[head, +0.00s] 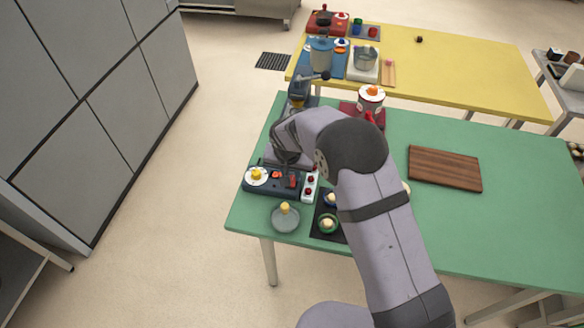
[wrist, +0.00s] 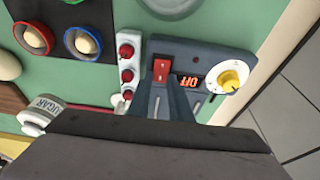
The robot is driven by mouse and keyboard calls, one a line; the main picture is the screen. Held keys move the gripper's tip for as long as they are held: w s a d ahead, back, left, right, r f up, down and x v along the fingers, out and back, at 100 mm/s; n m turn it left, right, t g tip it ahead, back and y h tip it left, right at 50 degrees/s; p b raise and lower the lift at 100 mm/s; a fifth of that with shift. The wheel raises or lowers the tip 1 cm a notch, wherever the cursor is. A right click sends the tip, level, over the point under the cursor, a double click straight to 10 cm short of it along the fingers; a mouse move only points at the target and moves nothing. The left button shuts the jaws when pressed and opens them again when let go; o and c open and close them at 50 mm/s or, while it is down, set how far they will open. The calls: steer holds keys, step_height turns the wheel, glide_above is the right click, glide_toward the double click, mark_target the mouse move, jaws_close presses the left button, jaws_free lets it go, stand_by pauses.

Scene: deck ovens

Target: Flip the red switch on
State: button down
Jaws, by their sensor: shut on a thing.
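The red switch (wrist: 161,69) stands on a dark blue-grey control box (wrist: 205,55) in the wrist view. My gripper (wrist: 161,86) is shut on the red switch, with one finger on each side. Beside it a small display (wrist: 187,82) shows OFF in red letters, upside down. In the head view the control box (head: 262,187) lies at the near left corner of the green table. My gripper (head: 287,161) reaches down over it there, and my wrist partly hides the box's far side.
A white dial with a yellow knob (wrist: 229,77) sits on the same box. A white strip with red buttons (wrist: 126,62) stands close beside it. A grey round dish with a yellow knob (head: 285,217) lies in front. A wooden board (head: 445,168) lies right, with bare tabletop around it.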

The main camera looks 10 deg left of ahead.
mark_target(293, 178)
steer(key=shift+w+g+p, duration=0.4)
steer(key=shift+g+p, duration=0.1)
steer(key=shift+g, duration=0.3)
steer(key=shift+w+f+g+b, duration=0.15)
steer(key=shift+g+b, duration=0.15)
steer(key=shift+g, duration=0.2)
steer(key=c, duration=1.6)
jaws_free()
steer(key=shift+s+r+b, duration=0.2)
steer(key=shift+r+b, duration=1.25)
steer(key=shift+r, duration=2.3)
